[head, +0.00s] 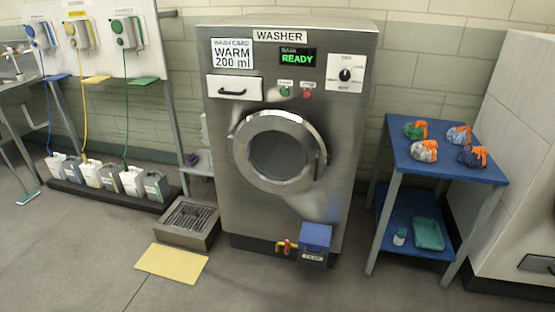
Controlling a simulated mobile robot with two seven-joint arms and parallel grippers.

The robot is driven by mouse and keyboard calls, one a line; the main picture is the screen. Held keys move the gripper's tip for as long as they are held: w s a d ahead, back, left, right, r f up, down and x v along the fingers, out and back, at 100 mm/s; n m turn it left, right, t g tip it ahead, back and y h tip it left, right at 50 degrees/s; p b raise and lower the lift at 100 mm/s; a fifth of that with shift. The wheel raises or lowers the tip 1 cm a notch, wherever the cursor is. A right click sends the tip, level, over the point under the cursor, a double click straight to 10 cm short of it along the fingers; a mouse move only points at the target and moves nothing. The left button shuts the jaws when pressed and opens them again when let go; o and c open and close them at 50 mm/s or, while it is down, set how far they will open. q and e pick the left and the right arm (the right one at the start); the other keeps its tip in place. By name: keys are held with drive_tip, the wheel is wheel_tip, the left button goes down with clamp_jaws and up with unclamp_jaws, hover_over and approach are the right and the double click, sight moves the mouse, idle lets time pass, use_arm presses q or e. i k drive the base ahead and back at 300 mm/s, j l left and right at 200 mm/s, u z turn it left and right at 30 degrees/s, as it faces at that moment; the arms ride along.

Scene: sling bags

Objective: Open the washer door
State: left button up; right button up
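A tall stainless steel washer (222,150) stands in the middle of the head view, with a "WASHER" sign on top. Its round door (280,150) has a wide silver rim and dark glass, and looks shut flat against the front. A small piece, perhaps a handle or hinge, shows at the rim's right edge, too small to tell. A display (297,58) reads "READY" in green. A green and a red button sit below it, with a dial (345,75) at the right and a drawer (234,88) at the left. Neither of my grippers is in view.
A blue table (445,168) with several small bags stands to the right. A blue box (314,240) and red valve sit at the washer's foot. A floor drain (188,220) and yellow mat (172,263) lie front left. Jugs stand far left. Floor in front is mostly clear.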

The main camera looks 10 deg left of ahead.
sight(239, 143)
drive_tip(key=i+l, duration=0.1)
drive_tip(key=i, duration=0.55)
drive_tip(key=i+l, duration=0.1)
drive_tip(key=i, duration=0.55)
drive_tip(key=i+l, duration=0.1)
drive_tip(key=i, duration=0.5)
drive_tip(key=i+j+u, duration=0.05)
